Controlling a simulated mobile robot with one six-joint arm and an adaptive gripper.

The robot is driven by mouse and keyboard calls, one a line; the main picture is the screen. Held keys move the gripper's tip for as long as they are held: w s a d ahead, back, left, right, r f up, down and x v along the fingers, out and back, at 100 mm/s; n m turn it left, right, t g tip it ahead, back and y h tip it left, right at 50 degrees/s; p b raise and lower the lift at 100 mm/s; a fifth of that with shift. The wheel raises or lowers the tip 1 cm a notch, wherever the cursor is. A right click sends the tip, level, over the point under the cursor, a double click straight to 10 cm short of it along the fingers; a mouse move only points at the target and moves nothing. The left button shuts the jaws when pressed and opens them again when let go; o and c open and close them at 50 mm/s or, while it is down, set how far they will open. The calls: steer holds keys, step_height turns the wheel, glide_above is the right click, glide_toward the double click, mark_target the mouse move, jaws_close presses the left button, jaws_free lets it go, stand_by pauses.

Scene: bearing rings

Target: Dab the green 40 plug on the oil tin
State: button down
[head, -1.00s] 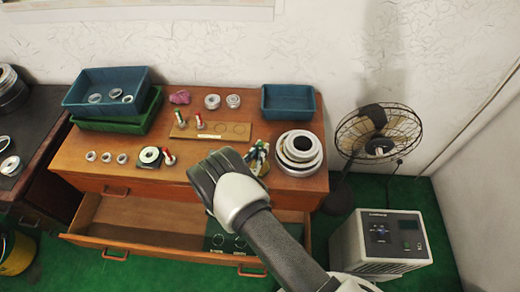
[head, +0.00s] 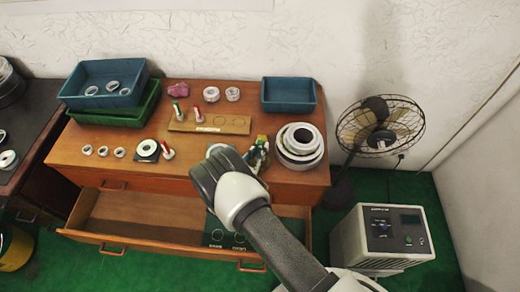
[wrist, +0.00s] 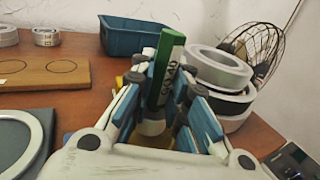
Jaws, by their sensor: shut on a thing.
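My gripper (wrist: 168,95) is shut on a green plug (wrist: 166,70) with white lettering, which stands nearly upright between the blue finger pads. Its lower end is mostly hidden by the fingers. In the head view my gripper (head: 259,152) is over the right part of the wooden bench top, and the plug is too small to read. A round, shallow, pale-rimmed tin with a grey-green inside (wrist: 14,143), seemingly the oil tin, lies left of my gripper in the wrist view. In the head view the tin (head: 214,148) is partly covered by my arm.
Stacked metal rings (head: 299,146) stand close right of my gripper. A wooden board (head: 212,125) with plugs and circle marks lies behind. A blue tray (head: 289,94) is at the back. A red-handled plug (head: 167,150) and small rings are at left. The drawer (head: 150,219) below is open.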

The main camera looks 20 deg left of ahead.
mark_target(260, 142)
steer(key=shift+f+b, duration=0.6)
steer(key=shift+b, duration=0.2)
stand_by(2.1)
steer(key=shift+r, duration=0.15)
steer(key=shift+r+p, duration=2.15)
steer(key=shift+r, duration=1.35)
